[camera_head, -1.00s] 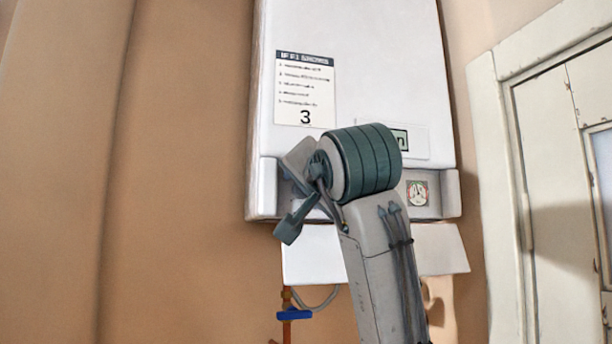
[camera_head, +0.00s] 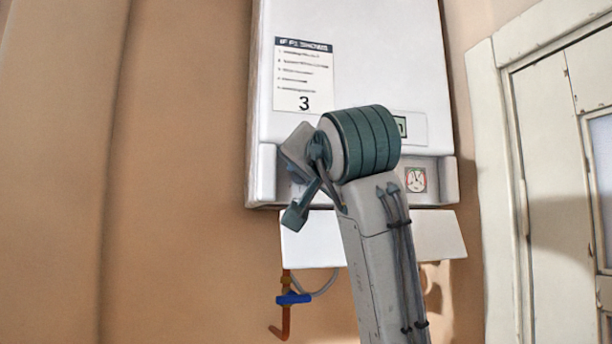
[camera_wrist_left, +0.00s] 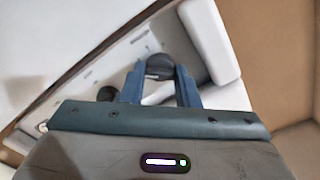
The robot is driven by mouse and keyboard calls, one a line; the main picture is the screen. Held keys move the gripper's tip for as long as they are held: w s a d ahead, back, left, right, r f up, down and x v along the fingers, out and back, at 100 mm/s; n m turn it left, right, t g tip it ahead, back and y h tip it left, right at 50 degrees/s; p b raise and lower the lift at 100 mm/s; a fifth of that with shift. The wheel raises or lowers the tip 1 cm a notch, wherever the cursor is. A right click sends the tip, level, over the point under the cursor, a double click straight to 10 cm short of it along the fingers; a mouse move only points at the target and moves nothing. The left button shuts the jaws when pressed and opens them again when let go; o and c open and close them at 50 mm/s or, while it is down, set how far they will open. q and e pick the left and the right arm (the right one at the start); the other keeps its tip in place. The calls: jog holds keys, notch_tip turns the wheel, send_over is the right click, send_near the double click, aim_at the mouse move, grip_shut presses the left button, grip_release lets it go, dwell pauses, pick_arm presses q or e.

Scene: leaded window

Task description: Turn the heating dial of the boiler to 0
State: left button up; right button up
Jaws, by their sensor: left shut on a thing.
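The white boiler (camera_head: 370,60) hangs on the wall, with a recessed control strip along its lower front. In the left wrist view, a dark round dial (camera_wrist_left: 160,66) sits on the pale control panel (camera_wrist_left: 135,50). My left gripper (camera_wrist_left: 160,74) is shut on this dial, one blue finger on each side. A second dark dial (camera_wrist_left: 106,93) shows to its left, apart from the fingers. I cannot tell which is the heating dial, and I cannot read the dial settings. In the head view my own arm hides the dials and most of the gripper. My right gripper is not in view.
A label with a large 3 (camera_head: 303,75) is on the boiler front. A gauge (camera_head: 416,180) is at the strip's right. A white flap (camera_head: 430,235) hangs below, beside a pipe with a blue valve (camera_head: 293,298). A door (camera_head: 550,180) stands right.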

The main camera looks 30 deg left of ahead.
pick_arm(q)
jog(key=n+b, duration=0.3)
jog(key=n, duration=0.9)
jog(key=n+b, duration=0.3)
jog(key=n, duration=1)
jog(key=shift+s+a+f+n, duration=0.1)
jog(key=shift+s+n, duration=0.05)
jog(key=shift+n, duration=0.15)
dwell(0.4)
jog(key=o, duration=1)
jog(key=shift+c, duration=0.2)
